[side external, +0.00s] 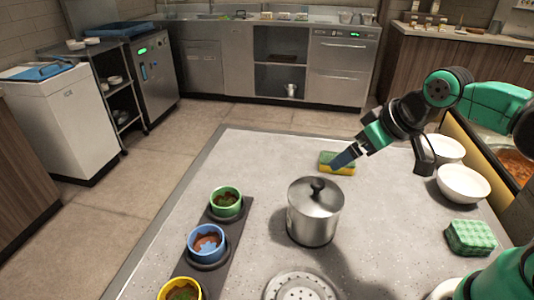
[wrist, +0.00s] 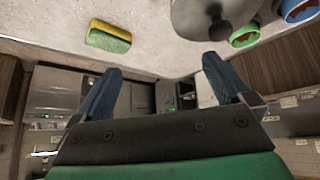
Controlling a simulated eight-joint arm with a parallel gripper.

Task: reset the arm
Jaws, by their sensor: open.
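My gripper (side external: 345,160) is above the table at the right of the side view, near the yellow and green sponge. In the wrist view my gripper (wrist: 160,85) has its two blue fingers spread apart, with nothing between them. My green and black arm reaches in from the right edge of the side view. The gripper holds nothing.
A lidded steel pot (side external: 314,212) stands mid-table. A sponge (side external: 338,163) lies behind it. Green (side external: 226,203), blue (side external: 206,243) and yellow (side external: 180,290) cups stand on a dark strip at left. White bowls (side external: 463,185) and a green block (side external: 471,238) are at right.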

